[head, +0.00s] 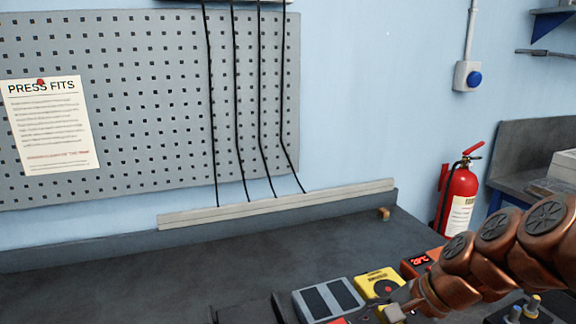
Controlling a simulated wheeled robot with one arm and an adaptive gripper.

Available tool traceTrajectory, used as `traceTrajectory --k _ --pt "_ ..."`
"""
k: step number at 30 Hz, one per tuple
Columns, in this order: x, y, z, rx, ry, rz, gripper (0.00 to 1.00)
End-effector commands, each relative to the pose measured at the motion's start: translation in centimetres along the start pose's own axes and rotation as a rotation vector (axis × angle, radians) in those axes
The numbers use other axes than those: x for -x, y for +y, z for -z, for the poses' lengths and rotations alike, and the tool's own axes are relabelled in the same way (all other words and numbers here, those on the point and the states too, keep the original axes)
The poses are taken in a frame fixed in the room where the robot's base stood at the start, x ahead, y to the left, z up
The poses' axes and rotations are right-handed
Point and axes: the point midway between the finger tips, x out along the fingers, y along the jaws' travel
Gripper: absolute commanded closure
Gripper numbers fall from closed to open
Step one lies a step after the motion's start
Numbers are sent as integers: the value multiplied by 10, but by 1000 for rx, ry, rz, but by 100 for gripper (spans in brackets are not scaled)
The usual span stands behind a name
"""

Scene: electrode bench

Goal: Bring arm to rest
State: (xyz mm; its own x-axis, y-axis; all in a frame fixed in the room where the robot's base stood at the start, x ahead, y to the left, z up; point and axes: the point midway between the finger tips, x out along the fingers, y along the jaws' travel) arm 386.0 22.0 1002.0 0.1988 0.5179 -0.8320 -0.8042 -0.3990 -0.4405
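My copper-coloured arm reaches in from the right edge, low over the bench (120,280). My gripper (395,313) shows only as a small grey part at the bottom edge, in front of the yellow device (380,279). Its fingers are not clear, so I cannot tell whether it is open or shut or holds anything. A red unit with a lit display (417,262) stands just behind the arm. A grey box with two dark panels (328,300) stands left of the yellow device.
Dark low parts (262,309) are cut off by the bottom edge. Small fittings (524,308) stand at the bottom right. A small brown block (383,214) lies near the back ledge (280,204). Four cables hang down the pegboard (150,90). The bench's left side is clear.

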Motion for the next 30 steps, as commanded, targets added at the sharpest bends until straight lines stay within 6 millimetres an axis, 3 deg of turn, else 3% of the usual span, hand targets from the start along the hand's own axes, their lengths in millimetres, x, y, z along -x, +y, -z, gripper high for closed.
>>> traceTrajectory --k 1,6,12,15,19,24,30 --pt "2 11 -22 106 4 -70 35" --pt "5 69 -65 450 3 -307 35" --pt "27 132 -88 769 -22 -546 35" --pt "36 153 -90 864 -38 -624 35" --pt "43 167 -90 928 -48 -675 35" --pt "44 170 -90 942 -52 -686 36" --pt "44 170 -90 940 -52 -685 57"
